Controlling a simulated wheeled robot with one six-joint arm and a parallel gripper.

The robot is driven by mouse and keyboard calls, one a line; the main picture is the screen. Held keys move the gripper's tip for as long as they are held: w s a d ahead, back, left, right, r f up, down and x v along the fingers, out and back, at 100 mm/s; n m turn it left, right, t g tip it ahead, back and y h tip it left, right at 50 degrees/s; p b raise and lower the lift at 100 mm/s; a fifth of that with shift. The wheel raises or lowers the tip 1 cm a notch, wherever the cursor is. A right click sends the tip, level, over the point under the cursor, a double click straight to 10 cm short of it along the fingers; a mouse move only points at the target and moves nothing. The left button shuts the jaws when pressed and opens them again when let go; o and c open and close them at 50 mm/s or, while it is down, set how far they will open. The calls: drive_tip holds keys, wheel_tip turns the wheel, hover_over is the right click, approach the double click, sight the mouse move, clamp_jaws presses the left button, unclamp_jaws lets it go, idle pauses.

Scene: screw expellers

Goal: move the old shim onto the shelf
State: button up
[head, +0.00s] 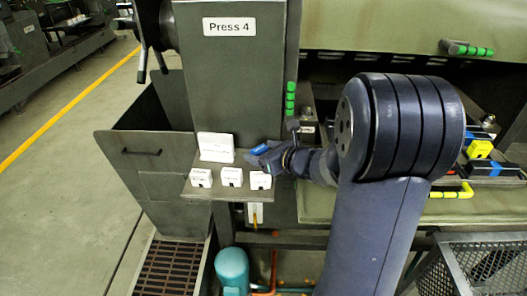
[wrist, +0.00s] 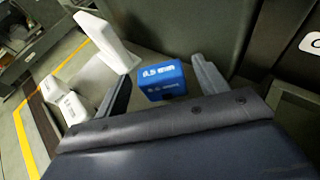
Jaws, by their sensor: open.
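A small blue block with white "mm" lettering (wrist: 163,82), which appears to be the shim, sits between the fingers of my gripper (wrist: 161,76) in the wrist view. The fingers stand apart on either side of it, with gaps showing. In the head view the blue block (head: 258,149) shows small at the tip of my gripper (head: 263,158), over the right end of the grey shelf (head: 225,194) below the Press 4 sign. It appears to rest on the shelf, partly hidden by the gripper.
Several white labelled blocks stand along the shelf front, one being the left block (head: 201,178). A larger white plate (head: 216,147) stands behind them. The press column (head: 237,85) rises behind the shelf. A grey bin (head: 150,150) is at left. Yellow and blue pieces lie at right.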

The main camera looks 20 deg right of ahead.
drive_tip(key=shift+s+p, duration=0.15)
drive_tip(key=shift+p, duration=0.9)
drive_tip(key=v, duration=1.2)
drive_tip(key=shift+r+b, duration=0.25)
drive_tip(key=shift+b, duration=0.05)
wheel_tip(320, 180, up, 14)
drive_tip(key=p, duration=1)
wheel_tip(320, 180, down, 13)
drive_tip(key=b, duration=0.9)
drive_tip(key=shift+f, duration=0.2)
